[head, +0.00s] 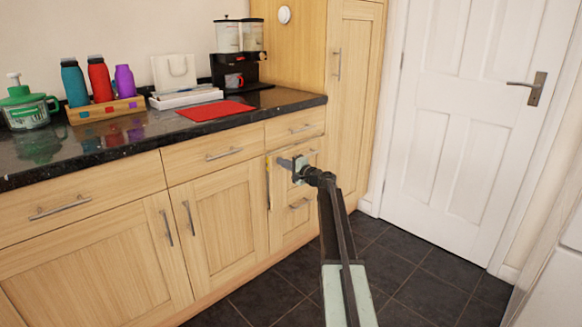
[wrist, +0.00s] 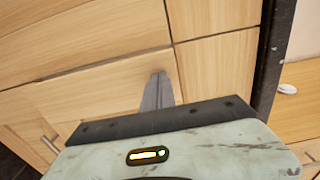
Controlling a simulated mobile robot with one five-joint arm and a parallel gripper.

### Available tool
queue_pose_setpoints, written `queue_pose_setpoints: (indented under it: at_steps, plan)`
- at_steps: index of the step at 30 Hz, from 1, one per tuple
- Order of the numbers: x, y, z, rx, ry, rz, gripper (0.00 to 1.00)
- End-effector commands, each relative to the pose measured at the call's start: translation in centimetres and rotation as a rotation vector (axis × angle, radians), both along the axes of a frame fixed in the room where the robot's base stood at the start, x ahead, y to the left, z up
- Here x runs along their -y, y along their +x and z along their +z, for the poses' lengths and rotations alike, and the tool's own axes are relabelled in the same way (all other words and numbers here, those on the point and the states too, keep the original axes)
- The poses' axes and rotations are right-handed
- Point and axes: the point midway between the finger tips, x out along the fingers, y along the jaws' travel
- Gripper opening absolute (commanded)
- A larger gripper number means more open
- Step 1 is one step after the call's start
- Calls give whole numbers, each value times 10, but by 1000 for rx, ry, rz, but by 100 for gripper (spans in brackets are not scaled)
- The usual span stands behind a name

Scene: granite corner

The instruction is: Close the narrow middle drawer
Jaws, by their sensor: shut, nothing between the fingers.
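The narrow middle drawer (head: 313,163) is in the right-hand column of the wooden base cabinets, between a top drawer (head: 295,124) and a lower drawer (head: 299,214). Its front is partly hidden behind my gripper (head: 283,162). A thin yellow strip shows along its left edge; how far it stands out, if at all, is hard to tell. In the wrist view my gripper's fingers (wrist: 158,90) are together and empty, with the tips at the middle drawer's front (wrist: 100,95), near a seam. Contact cannot be told.
The dark worktop (head: 110,155) above holds bottles (head: 99,78), a red mat (head: 215,110) and a coffee machine (head: 232,70). A tall cabinet (head: 352,90) and a white door (head: 460,110) stand to the right. The tiled floor (head: 410,265) is clear.

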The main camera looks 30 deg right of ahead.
Motion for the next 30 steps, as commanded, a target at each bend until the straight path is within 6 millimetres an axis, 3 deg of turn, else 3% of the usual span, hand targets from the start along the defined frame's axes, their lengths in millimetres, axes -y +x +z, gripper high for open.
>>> queue_pose_setpoints:
  at_steps: [9, 30]
  plan:
    - [-7, 24, 0, 0, 0, 0, 0]
    - [-12, 35, 2, 3, 3, 0, 0]
